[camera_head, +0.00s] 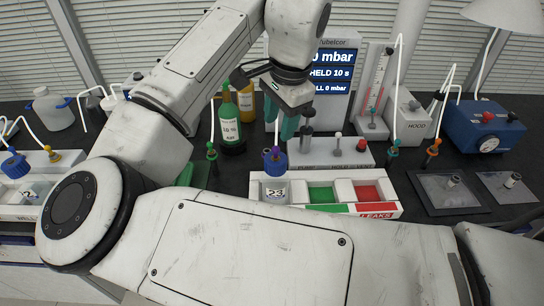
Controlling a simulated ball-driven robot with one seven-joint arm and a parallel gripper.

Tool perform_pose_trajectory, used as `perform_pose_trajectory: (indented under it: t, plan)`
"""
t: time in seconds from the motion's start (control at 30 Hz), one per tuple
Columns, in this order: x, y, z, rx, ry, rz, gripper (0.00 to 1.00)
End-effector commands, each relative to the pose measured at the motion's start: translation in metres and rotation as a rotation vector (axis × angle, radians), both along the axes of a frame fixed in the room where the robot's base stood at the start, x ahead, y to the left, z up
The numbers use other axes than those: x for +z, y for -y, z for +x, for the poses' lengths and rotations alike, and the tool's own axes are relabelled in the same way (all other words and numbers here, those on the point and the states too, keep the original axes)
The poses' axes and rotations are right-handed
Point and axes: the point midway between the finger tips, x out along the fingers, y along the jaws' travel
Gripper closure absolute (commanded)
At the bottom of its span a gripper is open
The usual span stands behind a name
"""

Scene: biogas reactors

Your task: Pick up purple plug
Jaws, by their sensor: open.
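My gripper (281,123) points down above and slightly behind the plug in the picture, with teal fingertips apart. The fingers look empty and I see no contact with the plug. My arm's large white link crosses the front and hides the area below the tray.
The white tray (397,196) has green and red compartments, with a LEAKS label at its front. A grey block with small plugs (350,153) stands behind it. A green bottle (229,122) stands left of my gripper. An orange plug (433,150) and a blue gauge box (480,125) are at right.

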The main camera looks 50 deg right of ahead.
Motion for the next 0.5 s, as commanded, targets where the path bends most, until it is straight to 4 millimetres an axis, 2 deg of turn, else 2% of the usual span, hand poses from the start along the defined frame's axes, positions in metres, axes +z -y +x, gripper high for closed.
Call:
perform_pose_trajectory:
  t: [0.1, 0.37, 0.5]
  plan:
    - [-0.017, 0.001, 0.003, 0.002, -0.002, 0.0, 0.52]
    - [-0.036, 0.002, 0.006, 0.003, 0.0, -0.001, 0.52]
    - [-0.055, 0.005, 0.008, 0.002, -0.001, 0.0, 0.52]
